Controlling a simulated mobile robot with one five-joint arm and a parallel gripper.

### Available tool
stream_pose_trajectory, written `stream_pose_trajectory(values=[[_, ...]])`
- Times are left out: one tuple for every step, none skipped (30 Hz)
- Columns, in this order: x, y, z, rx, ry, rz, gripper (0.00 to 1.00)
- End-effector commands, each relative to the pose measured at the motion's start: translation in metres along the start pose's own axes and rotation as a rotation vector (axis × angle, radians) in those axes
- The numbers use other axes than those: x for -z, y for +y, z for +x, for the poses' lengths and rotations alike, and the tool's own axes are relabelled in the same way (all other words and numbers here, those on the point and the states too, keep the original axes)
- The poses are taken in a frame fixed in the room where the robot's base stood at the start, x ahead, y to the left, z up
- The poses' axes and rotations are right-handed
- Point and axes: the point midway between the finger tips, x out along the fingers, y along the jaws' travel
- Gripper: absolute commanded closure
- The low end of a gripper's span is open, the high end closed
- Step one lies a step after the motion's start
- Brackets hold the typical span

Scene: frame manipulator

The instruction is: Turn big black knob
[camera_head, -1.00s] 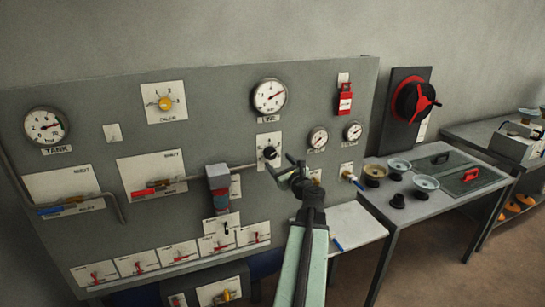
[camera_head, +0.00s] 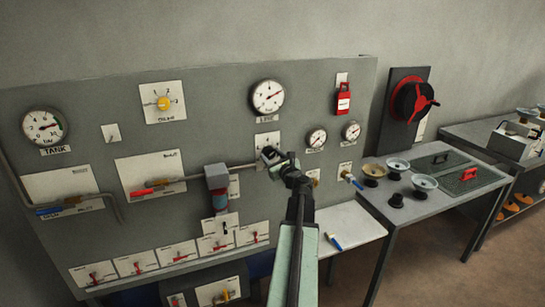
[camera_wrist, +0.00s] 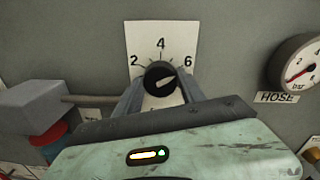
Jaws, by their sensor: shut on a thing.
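The big black knob (camera_wrist: 160,77) sits on a white dial plate (camera_wrist: 161,45) marked 2, 4 and 6, near the top middle of the wrist view. Its white mark points to the upper right, between 4 and 6. My gripper (camera_wrist: 160,88) is shut on the knob, with one finger on each side of it. In the head view my gripper (camera_head: 272,156) reaches the panel and covers most of the knob; the top of the dial plate (camera_head: 267,139) shows above it.
The grey panel (camera_head: 220,110) carries several gauges. A grey and red valve block (camera_head: 217,178) on a pipe is left of my gripper. The hose gauge (camera_wrist: 300,65) is to the right. A small white shelf (camera_head: 345,225) stands at the lower right.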

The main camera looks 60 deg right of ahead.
Motion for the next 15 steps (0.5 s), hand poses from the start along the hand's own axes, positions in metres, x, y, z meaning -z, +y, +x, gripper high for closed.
stream_pose_trajectory(values=[[0.0,-0.0007,-0.0005,0.002,0.001,-0.008,0.94],[-0.0001,-0.0005,-0.0005,0.002,0.002,-0.015,0.94],[-0.0002,-0.0004,-0.0006,0.002,0.002,-0.027,0.94],[-0.0002,-0.0003,-0.0006,0.002,0.003,-0.039,0.94],[-0.0003,-0.0002,-0.0007,0.002,0.003,-0.051,0.94],[-0.0004,-0.0001,-0.0007,0.001,0.004,-0.072,0.94],[-0.0005,0.0,-0.0007,0.001,0.005,-0.088,0.94],[-0.0005,0.0,-0.0008,0.001,0.006,-0.108,0.94],[-0.0006,0.0002,-0.0008,0.0,0.008,-0.135,0.94],[-0.0006,0.0002,-0.0009,0.0,0.009,-0.157,0.94],[-0.0007,0.0003,-0.0008,0.0,0.01,-0.182,0.94],[-0.0007,0.0004,-0.0009,-0.001,0.012,-0.216,0.94],[-0.0007,0.0006,-0.0009,-0.001,0.013,-0.243,0.94],[-0.0007,0.0006,-0.0009,-0.002,0.015,-0.27,0.94],[-0.0006,0.0008,-0.001,-0.002,0.017,-0.308,0.94]])
